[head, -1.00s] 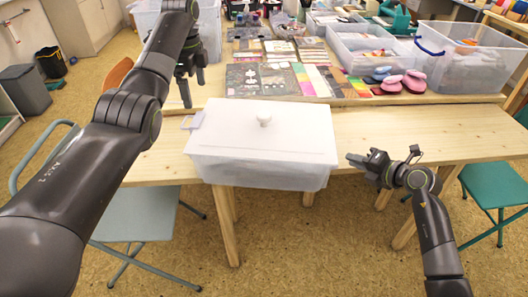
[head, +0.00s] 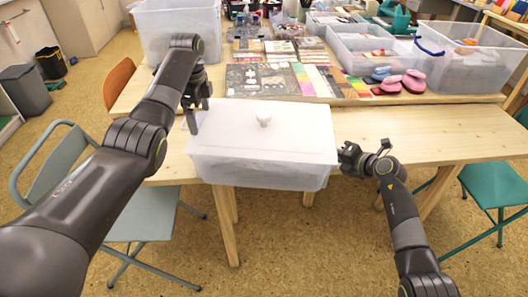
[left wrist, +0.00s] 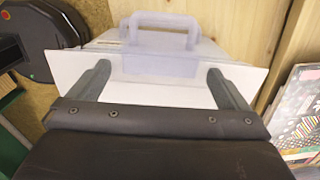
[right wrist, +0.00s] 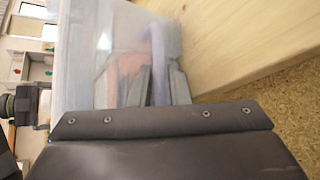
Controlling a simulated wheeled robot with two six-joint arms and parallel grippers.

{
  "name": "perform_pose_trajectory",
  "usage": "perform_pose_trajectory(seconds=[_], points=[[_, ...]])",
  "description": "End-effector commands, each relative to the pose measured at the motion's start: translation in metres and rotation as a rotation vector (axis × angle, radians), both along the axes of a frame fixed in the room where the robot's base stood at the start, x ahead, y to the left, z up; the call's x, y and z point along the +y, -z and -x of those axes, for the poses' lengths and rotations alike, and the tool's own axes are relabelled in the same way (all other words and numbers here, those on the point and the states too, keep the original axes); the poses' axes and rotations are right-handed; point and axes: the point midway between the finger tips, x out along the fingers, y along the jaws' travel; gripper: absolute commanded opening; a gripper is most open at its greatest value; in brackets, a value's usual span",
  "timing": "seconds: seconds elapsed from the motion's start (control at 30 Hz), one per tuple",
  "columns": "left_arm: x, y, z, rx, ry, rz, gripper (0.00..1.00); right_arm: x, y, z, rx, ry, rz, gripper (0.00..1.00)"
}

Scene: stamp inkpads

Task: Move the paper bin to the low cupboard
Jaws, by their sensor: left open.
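The paper bin (head: 262,155) is a translucent white box with a flat lid and a round knob, resting on the table's near edge. My left gripper (head: 198,112) points down at the bin's left end. In the left wrist view its fingers (left wrist: 158,88) are wide apart over the lid edge, and the bin's pale end handle (left wrist: 162,28) lies just beyond them, not gripped. My right gripper (head: 348,158) is at the bin's right end. In the right wrist view its fingers (right wrist: 160,88) are close together on either side of the bluish handle strip (right wrist: 158,55), apparently closed on it.
A grey cabinet (head: 88,25) stands at the back left; I cannot tell if it is the low cupboard. The table (head: 430,135) holds clear crates (head: 458,65), paper sheets and pink stamps (head: 403,82). Folding chairs stand left (head: 55,165) and right (head: 497,182).

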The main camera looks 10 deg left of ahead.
Motion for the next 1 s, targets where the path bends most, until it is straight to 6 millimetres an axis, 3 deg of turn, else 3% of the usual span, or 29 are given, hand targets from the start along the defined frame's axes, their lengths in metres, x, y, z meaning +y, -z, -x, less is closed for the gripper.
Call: perform_pose_trajectory(seconds=[0.03, 0.17, 0.77, 1.0], points=[[-0.0001, 0.0000, 0.0001, 0.000, 0.000, 0.000, 0.97, 0.0000, 0.0000, 0.0001, 0.000, 0.000, 0.000, 0.15], [0.0000, -0.0001, 0.0001, 0.000, 0.000, 0.000, 0.80, -0.0001, 0.0000, 0.0002, 0.000, 0.000, 0.000, 0.00], [0.0002, -0.0005, -0.0002, -0.001, 0.000, 0.000, 0.01, -0.0004, 0.0005, 0.0005, 0.001, 0.000, 0.001, 0.00], [0.0003, -0.0006, -0.0003, -0.002, -0.001, -0.001, 0.01, -0.0005, 0.0007, 0.0006, 0.002, 0.000, 0.000, 0.00]])
